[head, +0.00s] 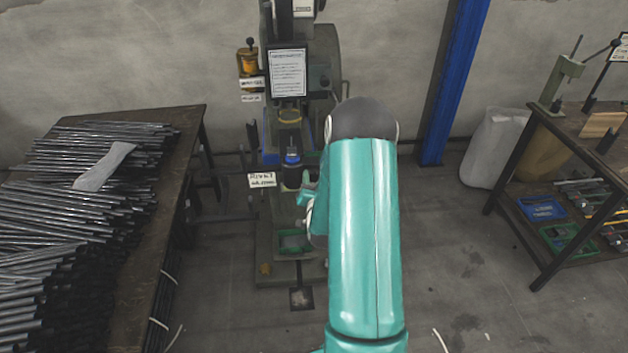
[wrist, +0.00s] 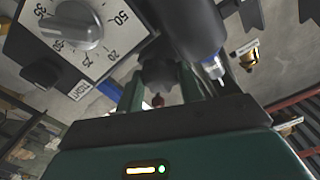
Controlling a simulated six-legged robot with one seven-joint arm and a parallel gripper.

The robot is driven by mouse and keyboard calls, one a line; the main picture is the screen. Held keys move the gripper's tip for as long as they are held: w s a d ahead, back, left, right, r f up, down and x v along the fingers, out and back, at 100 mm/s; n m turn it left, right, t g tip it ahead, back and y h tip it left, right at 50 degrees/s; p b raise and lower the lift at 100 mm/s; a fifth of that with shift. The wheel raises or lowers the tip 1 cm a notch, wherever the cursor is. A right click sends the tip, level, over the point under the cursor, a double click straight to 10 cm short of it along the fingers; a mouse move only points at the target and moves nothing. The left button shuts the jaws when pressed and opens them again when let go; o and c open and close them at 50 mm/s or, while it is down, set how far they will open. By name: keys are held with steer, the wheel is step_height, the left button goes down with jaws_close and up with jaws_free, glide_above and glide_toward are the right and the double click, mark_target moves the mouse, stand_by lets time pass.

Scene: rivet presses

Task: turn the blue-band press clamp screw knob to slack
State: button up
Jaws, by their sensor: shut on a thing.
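The press (head: 290,120) stands against the wall in the middle of the head view, with a blue band (head: 292,158) on its dark ram. My gripper (wrist: 160,80) reaches to the press from the right. In the wrist view its two green fingers are closed on the sides of a dark lobed knob (wrist: 158,70). My arm hides most of this contact in the head view. The mark that would show how far the knob is turned cannot be made out.
A dial plate with a grey pointer knob (wrist: 78,24) is close to my gripper in the wrist view. A table of metal rods (head: 90,190) stands left, a workbench (head: 560,140) right. A blue post (head: 450,85) rises behind. Floor at right centre is clear.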

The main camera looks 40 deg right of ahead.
stand_by(0.3)
steer(key=o, duration=1)
steer(key=shift+s, duration=0.1)
steer(key=v, duration=1.3)
steer(key=shift+s+a, duration=0.25)
steer(key=shift+a, duration=0.05)
